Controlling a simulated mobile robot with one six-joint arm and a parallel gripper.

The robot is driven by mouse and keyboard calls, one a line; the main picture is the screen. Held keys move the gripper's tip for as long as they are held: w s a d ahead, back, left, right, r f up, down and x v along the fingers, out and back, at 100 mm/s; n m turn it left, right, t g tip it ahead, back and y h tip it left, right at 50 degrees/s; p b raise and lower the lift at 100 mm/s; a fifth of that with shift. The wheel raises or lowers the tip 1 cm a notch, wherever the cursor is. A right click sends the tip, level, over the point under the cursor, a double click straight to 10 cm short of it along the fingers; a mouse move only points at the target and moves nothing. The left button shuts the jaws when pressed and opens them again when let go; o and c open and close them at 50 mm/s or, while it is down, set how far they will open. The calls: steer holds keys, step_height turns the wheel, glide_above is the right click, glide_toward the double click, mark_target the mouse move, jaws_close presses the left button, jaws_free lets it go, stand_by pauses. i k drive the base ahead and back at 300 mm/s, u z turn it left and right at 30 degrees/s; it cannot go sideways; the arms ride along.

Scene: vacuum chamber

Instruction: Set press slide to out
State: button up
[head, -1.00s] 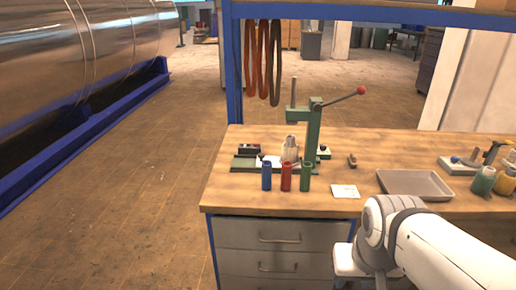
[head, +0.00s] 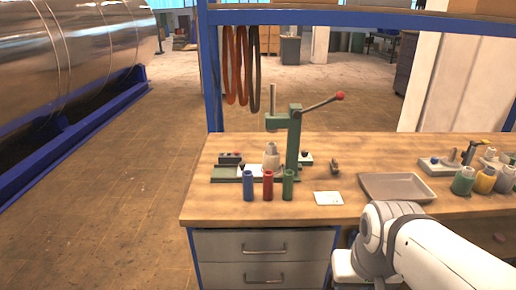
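A green arbor press (head: 294,140) with a red-knobbed lever stands on the left part of the wooden workbench (head: 340,213). At its base a pale slide plate (head: 256,171) lies on a green rail, with a light conical part (head: 271,157) standing over it under the ram. I cannot tell the slide's exact position, as bottles partly cover its front. My white arm is at the lower right, in front of the bench. My gripper is not clearly visible; the arm's end is low by the drawers, well short of the press.
Blue (head: 248,186), red (head: 268,186) and green (head: 288,185) bottles stand just in front of the press. A white card (head: 328,198), a grey tray (head: 397,187) and several jars lie to the right. A blue frame post (head: 210,80) rises behind. Floor at left is clear.

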mark_target(257, 170)
steer(key=i, duration=1.2)
steer(key=u, duration=0.05)
